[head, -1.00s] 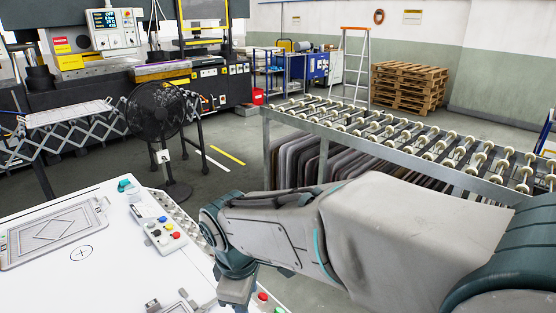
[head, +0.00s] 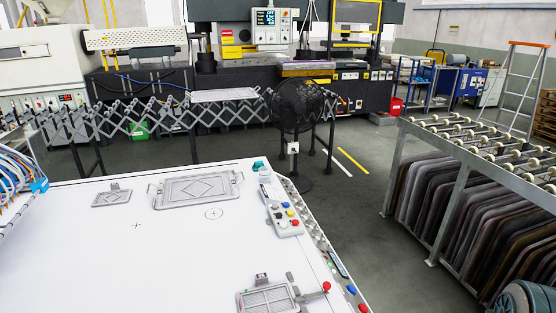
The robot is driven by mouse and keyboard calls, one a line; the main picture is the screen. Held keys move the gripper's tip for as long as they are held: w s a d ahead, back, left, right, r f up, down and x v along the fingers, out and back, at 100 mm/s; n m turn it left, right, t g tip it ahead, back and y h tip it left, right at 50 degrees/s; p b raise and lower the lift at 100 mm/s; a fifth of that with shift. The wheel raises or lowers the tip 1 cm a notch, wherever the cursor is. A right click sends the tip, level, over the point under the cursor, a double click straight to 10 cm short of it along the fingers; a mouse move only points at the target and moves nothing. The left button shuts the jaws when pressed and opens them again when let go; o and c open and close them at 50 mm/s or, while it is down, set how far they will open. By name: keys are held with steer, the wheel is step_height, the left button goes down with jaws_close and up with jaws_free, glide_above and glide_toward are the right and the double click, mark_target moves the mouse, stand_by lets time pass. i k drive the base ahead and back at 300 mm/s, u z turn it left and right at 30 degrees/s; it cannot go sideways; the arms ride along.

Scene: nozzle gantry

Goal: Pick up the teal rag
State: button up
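A small teal item (head: 259,167), which looks like the rag, lies at the far right corner of the white table (head: 120,255). It sits just behind the control box with coloured buttons (head: 281,212). It is too small to make out its folds. My gripper is out of view; only a teal and grey piece of my own arm shows at the bottom right corner.
Metal plates (head: 196,189) lie left of the teal item. A fixture with a red-knobbed lever (head: 268,298) is at the near edge. A black fan (head: 297,106) stands behind the table. A roller conveyor (head: 470,150) is at right, with floor between.

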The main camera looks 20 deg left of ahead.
mark_target(257, 164)
steer(key=u, duration=1.15)
